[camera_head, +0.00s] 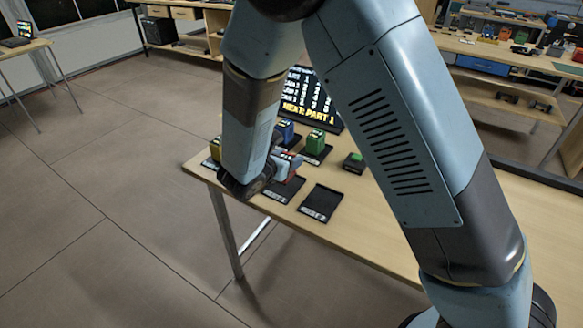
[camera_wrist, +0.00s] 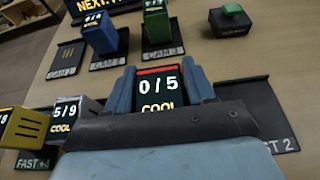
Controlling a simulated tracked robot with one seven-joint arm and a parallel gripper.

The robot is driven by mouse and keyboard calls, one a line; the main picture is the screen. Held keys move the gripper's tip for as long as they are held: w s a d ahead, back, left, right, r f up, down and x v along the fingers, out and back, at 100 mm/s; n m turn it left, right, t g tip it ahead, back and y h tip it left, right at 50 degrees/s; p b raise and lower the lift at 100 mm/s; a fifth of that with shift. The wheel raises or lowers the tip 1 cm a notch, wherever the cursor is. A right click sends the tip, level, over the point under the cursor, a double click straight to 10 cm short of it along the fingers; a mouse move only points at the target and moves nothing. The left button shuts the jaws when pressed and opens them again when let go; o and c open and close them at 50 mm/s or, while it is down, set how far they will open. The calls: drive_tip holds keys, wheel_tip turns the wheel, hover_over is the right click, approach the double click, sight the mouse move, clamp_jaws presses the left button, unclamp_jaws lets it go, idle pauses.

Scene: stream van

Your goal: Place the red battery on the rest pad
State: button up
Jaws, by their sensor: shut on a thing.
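My gripper (camera_wrist: 160,90) is shut on the red battery (camera_wrist: 158,70), whose dark face reads "0/5 COOL" below a red stripe. Its blue-grey fingers flank the battery on both sides. In the head view my gripper (camera_head: 287,166) is low over the near part of the table, with a bit of red between its fingers. I cannot tell whether the battery touches anything beneath it.
A blue battery (camera_wrist: 99,32) and a green battery (camera_wrist: 157,22) stand on camera pads. The CAM 1 pad (camera_wrist: 66,60) is bare. A yellow battery (camera_wrist: 24,128) and a "5/9" battery (camera_wrist: 80,115) stand at left. A dark green-topped block (camera_head: 354,162) and a screen (camera_head: 310,98) are behind.

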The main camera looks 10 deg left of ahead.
drive_tip(key=shift+f, duration=1.5)
drive_tip(key=o, duration=1.3)
drive_tip(key=shift+f, duration=0.1)
drive_tip(key=v, duration=1.2)
